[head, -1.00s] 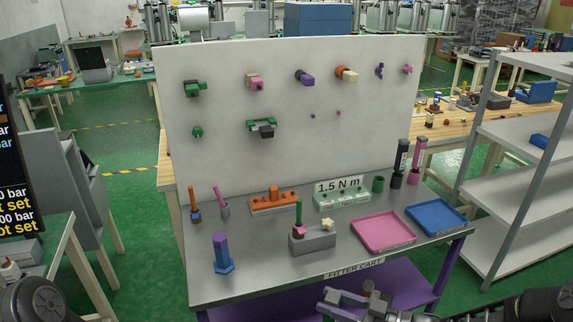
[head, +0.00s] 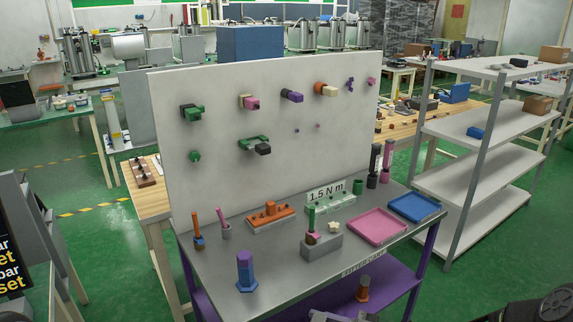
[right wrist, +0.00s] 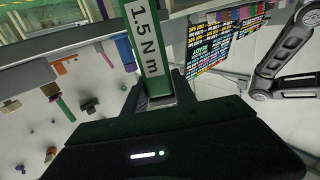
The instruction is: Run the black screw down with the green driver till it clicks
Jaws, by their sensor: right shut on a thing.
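In the right wrist view my right gripper (right wrist: 160,98) is shut on the green driver (right wrist: 168,45), which carries a white "1.5 N m" label and runs up out of the picture. The driver's tip does not show. My left gripper is not in view.
The bench holds a grey block (head: 322,248) with a green stick, an orange block (head: 271,220), a blue hex post (head: 245,275), a pink tray (head: 378,227) and a blue tray (head: 414,207). An empty green cup (head: 357,187) stands near two labelled drivers. A pegboard rises behind.

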